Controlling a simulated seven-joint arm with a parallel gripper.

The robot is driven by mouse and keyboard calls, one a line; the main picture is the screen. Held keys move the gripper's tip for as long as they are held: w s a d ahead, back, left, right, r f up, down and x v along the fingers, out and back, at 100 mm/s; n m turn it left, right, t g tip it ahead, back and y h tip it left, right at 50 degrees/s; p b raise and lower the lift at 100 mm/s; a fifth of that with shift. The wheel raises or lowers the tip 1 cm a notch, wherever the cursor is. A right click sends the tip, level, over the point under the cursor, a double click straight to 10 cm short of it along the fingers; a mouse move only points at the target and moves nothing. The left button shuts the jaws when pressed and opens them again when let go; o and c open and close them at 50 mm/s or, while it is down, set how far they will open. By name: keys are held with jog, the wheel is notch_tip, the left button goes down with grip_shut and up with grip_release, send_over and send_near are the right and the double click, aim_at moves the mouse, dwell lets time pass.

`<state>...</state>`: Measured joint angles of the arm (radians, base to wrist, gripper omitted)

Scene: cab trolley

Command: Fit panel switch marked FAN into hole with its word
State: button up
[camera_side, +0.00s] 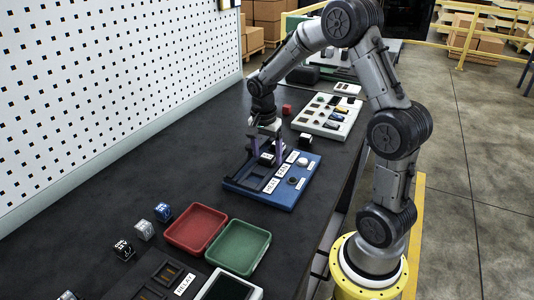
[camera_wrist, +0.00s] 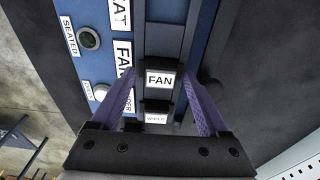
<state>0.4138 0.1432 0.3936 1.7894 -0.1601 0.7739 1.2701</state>
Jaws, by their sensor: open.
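The FAN switch (camera_wrist: 160,79), a dark block with a white word plate, stands upright in the dark hole strip of the blue panel (camera_side: 238,184), level with the panel's FAN label (camera_wrist: 123,52). The fingers of my gripper (camera_wrist: 158,84) are apart, one on each side of it, with gaps visible. In the side view my gripper (camera_side: 266,160) is low over the panel's far part. The WIPER switch (camera_wrist: 157,116) sits beside the FAN switch. I cannot tell whether the FAN switch is fully seated. The HEAT label (camera_wrist: 119,14) lies beside an empty-looking dark hole.
A light tray (camera_side: 343,128) with several parts stands behind the panel, with a dark block (camera_side: 305,141) between. Red (camera_side: 195,230) and green (camera_side: 238,247) bins stand in front. Several small cubes lie left of the bins. Bare table lies left of the panel.

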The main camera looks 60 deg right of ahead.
jog(key=s+a+r+n+t, duration=0.1)
jog(key=a+r, duration=0.3)
jog(key=r, duration=0.6)
jog(key=s+a+r+t, duration=0.1)
jog(key=a+r, duration=0.2)
jog(key=r, duration=0.6)
jog(key=s+a+n+t, duration=0.3)
jog(key=s+a+n, duration=0.55)
jog(key=s, duration=0.25)
jog(key=s+a+f+n+y, duration=0.1)
jog(key=s+a+f+n, duration=0.1)
jog(key=s+f+n, duration=0.3)
jog(key=n, duration=0.3)
jog(key=shift+a+t, duration=0.15)
jog(key=shift+t, duration=0.15)
jog(key=shift+r+n, duration=0.1)
jog(key=shift+n, duration=0.15)
